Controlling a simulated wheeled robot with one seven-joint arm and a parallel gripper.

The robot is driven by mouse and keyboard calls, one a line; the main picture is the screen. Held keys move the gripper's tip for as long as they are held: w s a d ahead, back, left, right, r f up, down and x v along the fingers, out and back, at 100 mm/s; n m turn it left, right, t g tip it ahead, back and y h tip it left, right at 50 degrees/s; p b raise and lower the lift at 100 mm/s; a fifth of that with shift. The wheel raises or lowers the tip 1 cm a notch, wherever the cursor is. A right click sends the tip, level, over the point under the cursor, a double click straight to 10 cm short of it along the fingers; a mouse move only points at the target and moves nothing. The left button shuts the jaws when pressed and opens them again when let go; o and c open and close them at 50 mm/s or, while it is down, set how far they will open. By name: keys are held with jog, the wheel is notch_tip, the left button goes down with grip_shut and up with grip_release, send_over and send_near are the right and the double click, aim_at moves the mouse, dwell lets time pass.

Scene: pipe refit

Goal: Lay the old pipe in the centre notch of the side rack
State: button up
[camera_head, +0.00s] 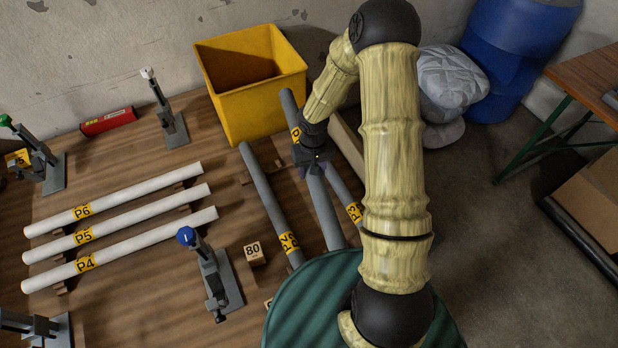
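The old pipe (325,212) is long and grey, with a yellow label near its far end. My gripper (314,168) is around its middle and appears shut on it; the fingertips are partly hidden. The pipe looks slightly raised and runs between two other grey pipes, at a small angle to them. The left grey pipe (265,190) and the right grey pipe (345,192) rest low on the side rack (258,174), of which only small wooden parts show. The centre notch is hidden under the pipe and gripper, so I cannot tell whether the pipe touches it.
A yellow bin (240,110) stands just behind the rack. Several white pipes (120,228) lie at left. A blue-topped clamp (210,275) and a wooden block marked 80 (253,253) stand left of the grey pipes. A blue barrel (515,55) stands at back right.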

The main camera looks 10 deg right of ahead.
jog(key=shift+w+f+n, duration=0.25)
jog(key=shift+n, duration=0.65)
jog(key=n, duration=0.1)
jog(key=f+n, duration=0.1)
jog(key=n, duration=0.1)
jog(key=shift+w, duration=0.2)
jog(key=n, duration=0.2)
jog(key=f+n, duration=0.1)
jog(key=w+n, duration=0.1)
jog(key=n, duration=0.1)
jog(key=shift+d+f+n+p, duration=0.1)
jog(key=shift+f+n+p, duration=0.15)
jog(key=shift+n+p, duration=0.1)
jog(key=n, duration=0.2)
jog(key=f+n, duration=0.1)
jog(key=shift+w+n, duration=0.25)
notch_tip(320, 180, down, 8)
jog(key=w+n+p, duration=0.1)
jog(key=w+n, duration=0.1)
jog(key=n, duration=2.2)
jog(key=shift+w+r+p, duration=0.15)
jog(key=shift+p, duration=0.15)
